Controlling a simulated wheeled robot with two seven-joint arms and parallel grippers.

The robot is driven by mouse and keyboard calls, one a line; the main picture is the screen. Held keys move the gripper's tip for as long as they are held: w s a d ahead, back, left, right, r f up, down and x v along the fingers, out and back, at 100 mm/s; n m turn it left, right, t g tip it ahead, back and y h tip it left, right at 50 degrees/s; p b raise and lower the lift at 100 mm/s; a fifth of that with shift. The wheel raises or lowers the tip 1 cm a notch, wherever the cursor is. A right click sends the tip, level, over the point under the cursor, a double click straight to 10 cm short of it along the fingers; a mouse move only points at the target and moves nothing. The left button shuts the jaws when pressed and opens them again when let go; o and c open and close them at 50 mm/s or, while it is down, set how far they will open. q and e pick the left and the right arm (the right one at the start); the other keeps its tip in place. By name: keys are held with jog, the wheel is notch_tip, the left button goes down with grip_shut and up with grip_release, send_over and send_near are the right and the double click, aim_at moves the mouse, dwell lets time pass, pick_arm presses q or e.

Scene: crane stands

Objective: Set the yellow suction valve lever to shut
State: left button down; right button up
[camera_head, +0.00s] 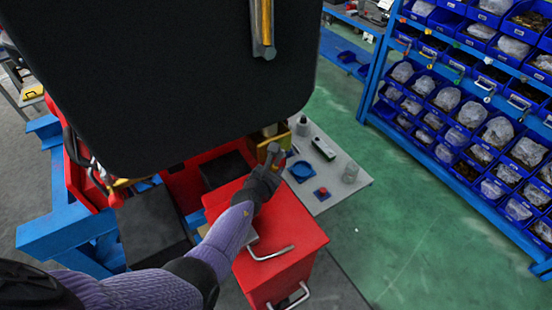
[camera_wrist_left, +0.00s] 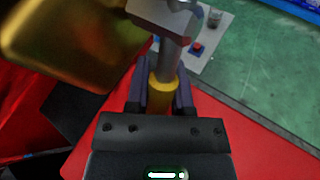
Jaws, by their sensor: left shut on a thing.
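The yellow suction valve lever shows in the left wrist view as a yellow grip (camera_wrist_left: 160,93) on a grey metal shaft (camera_wrist_left: 170,58), which runs up to a grey metal head (camera_wrist_left: 165,14). My left gripper (camera_wrist_left: 160,88) is shut around the yellow grip. A large brass-coloured body (camera_wrist_left: 70,38) is close by on the left. In the head view my left gripper (camera_head: 268,168) is above the far end of a red cabinet, and the grey head (camera_head: 274,150) sticks out beyond it. The fingers hide the yellow grip there. My right gripper is not in view.
A big black panel (camera_head: 170,80) with a yellow bar (camera_head: 266,22) fills the upper left. The red cabinet (camera_head: 295,232) has a bent metal rod (camera_head: 270,254) on top. A grey table (camera_head: 340,180) holds small parts. A blue bin rack (camera_head: 365,100) stands right; green floor between is clear.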

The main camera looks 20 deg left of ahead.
pick_arm(q)
jog(key=c, duration=0.6)
grip_release()
jog(key=shift+o, duration=0.6)
jog(key=shift+r, duration=0.1)
jog(key=shift+w, duration=0.1)
